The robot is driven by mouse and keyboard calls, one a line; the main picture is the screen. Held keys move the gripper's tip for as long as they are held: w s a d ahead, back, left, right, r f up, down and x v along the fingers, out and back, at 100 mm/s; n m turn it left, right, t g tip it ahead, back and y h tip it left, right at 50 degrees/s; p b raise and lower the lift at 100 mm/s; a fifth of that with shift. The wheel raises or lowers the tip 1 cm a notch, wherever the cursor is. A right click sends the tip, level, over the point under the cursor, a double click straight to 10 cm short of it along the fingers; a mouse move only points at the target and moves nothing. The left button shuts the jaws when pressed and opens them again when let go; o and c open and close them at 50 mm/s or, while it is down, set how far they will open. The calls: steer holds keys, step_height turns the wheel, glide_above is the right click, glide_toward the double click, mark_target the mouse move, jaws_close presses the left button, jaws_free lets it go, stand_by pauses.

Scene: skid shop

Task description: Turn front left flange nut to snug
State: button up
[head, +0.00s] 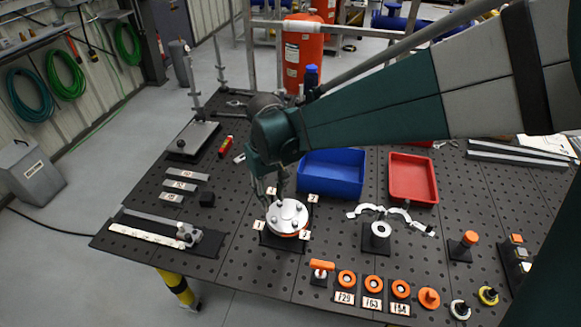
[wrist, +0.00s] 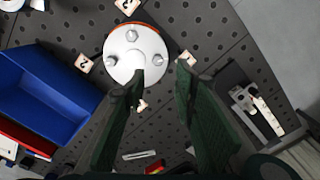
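The flange (head: 287,213) is a white disc with an orange rim on a dark base plate. The wrist view shows its white face (wrist: 126,73) with three nuts standing on it. The one matching the front left is the right-hand nut (wrist: 158,59); the others are at the top (wrist: 132,35) and left (wrist: 110,61). A fourth position is hidden by glare and a finger. My gripper (wrist: 160,71) is open and empty, its fingers apart above the flange's back-left side. The front left nut appears between the fingertips in the wrist view; I see no contact.
Numbered tags (head: 260,225) surround the flange. A blue bin (head: 331,174) stands close behind right, with a red bin (head: 412,178) beyond. A clamp fixture (head: 188,235) sits left. Orange rings and knobs (head: 373,283) line the front edge. Bare perforated tabletop (head: 232,205) lies left of the flange.

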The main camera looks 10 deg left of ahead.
mark_target(273, 218)
steer(key=n, duration=0.4)
steer(key=f+n, duration=0.1)
steer(key=n, duration=0.8)
steer(key=shift+f+n, duration=0.3)
steer(key=shift+n, duration=0.1)
steer(key=n, duration=0.4)
steer(key=shift+f, duration=0.25)
steer(key=shift+n, duration=0.3)
steer(key=shift+f, duration=0.1)
steer(key=shift+f, duration=3.85)
steer(key=shift+c, duration=0.2)
